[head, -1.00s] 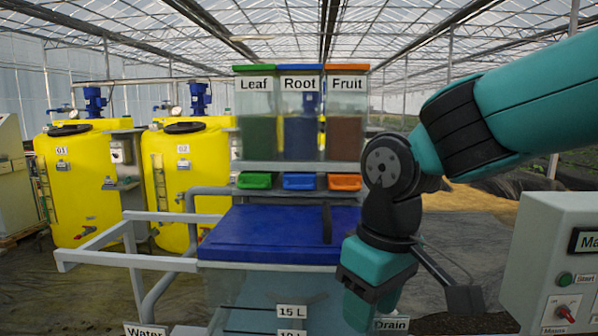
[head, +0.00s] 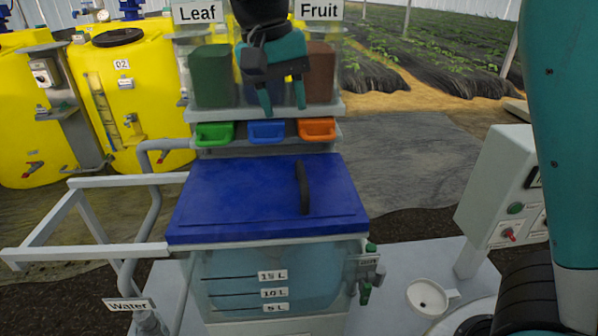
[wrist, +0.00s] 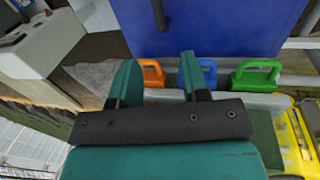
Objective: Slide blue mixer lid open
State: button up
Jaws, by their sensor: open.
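The blue mixer lid (head: 235,195) lies flat over the clear mixer tank (head: 225,275) and covers its top. A dark upright bar handle (head: 303,187) stands on the lid's right part. In the wrist view the lid (wrist: 215,25) fills the top, with the handle (wrist: 158,12) at the upper edge. My gripper (head: 284,106) is open and empty, pointing down in front of the hoppers, beyond and above the lid. It is clear of the handle. In the wrist view its two teal fingers (wrist: 158,80) stand apart.
Green (head: 214,133), blue (head: 266,131) and orange (head: 317,129) hopper pulls sit just behind the lid. A pale rail frame (head: 75,200) extends left from the tank. A control box (head: 500,190) stands at right. A white cup-like fitting (head: 428,297) is at lower right.

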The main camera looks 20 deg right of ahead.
aim_at(300, 166)
jog(key=f, duration=0.3)
jog(key=d+f, duration=0.1)
jog(key=f, duration=0.3)
jog(key=d+f+b, duration=0.1)
jog(key=f, duration=0.3)
jog(key=shift+s+d+f, duration=0.1)
jog(key=shift+s, duration=0.3)
grip_shut()
